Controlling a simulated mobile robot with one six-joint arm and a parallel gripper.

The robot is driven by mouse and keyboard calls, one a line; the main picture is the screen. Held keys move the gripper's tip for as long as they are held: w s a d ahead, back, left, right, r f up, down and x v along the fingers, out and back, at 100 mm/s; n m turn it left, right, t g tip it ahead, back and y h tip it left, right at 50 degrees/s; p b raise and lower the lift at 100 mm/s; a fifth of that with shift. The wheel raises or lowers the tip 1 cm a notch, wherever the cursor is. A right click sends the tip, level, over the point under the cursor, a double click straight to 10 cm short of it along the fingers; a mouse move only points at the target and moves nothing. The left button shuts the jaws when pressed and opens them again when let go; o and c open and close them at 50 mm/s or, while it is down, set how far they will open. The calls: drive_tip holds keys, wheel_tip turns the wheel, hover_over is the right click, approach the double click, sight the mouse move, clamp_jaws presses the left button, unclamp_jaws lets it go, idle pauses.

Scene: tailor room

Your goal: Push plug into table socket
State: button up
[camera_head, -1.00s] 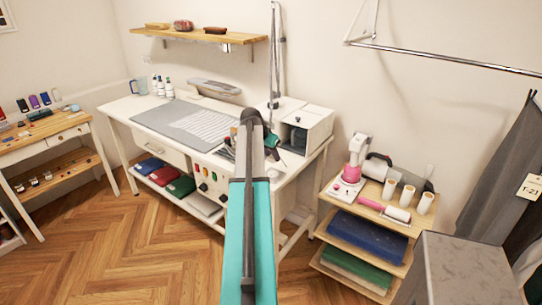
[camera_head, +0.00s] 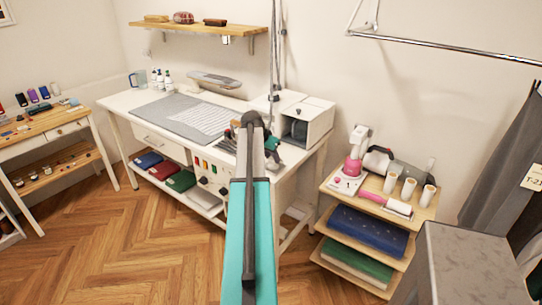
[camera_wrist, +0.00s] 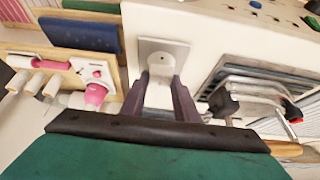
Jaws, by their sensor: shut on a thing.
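In the wrist view my gripper (camera_wrist: 165,84) has its two dark fingers closed around a pale plug (camera_wrist: 159,97), which is partly hidden between them. The grey square plate of the table socket (camera_wrist: 180,48), with a small dark hole, is on the white side of the table just beyond the fingertips. The plug lines up roughly with the plate; I cannot tell whether it touches it or how deep it sits. In the head view my gripper (camera_head: 272,153) is at the table's right front, mostly hidden behind my arm; plug and socket are not visible there.
In the wrist view a metal clamp-like fixture (camera_wrist: 255,103) is close right of the fingers. A wooden shelf unit (camera_head: 345,228) stands right of the table. Wooden floor at left is open.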

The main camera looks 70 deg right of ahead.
drive_tip(key=shift+f, duration=0.5)
drive_tip(key=shift+a+f+b, duration=0.1)
drive_tip(key=shift+f+b, duration=0.55)
idle(2.7)
drive_tip(key=o, duration=1.1)
drive_tip(key=shift+c, duration=0.2)
drive_tip(key=shift+r, duration=0.1)
drive_tip(key=b+v, duration=0.2)
drive_tip(key=v, duration=1.1)
drive_tip(key=shift+a+r, duration=0.15)
drive_tip(key=shift+r, duration=0.15)
drive_tip(key=shift+w, duration=0.1)
